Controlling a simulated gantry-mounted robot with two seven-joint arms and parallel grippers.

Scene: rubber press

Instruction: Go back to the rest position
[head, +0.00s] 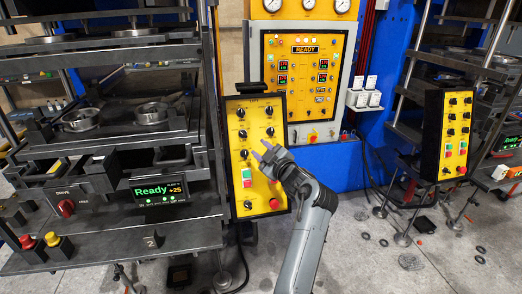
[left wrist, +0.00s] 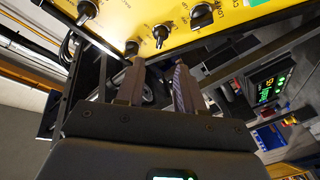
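My left gripper (head: 263,152) reaches up from the bottom of the head view, in front of the yellow control panel (head: 233,157) of the left press. In the left wrist view, its two fingers (left wrist: 160,74) stand apart with a gap between them and nothing held. The panel's black knobs (left wrist: 132,47) lie just beyond the fingertips there. I cannot tell whether a finger touches the panel. My right gripper is in neither view.
The left press (head: 150,145) has a "Ready" screen (head: 160,191) and a front shelf (head: 120,245). A cabinet marked READY (head: 303,75) stands behind. A second panel (head: 457,135) stands at the right. Several dark rings (head: 411,261) lie on the floor.

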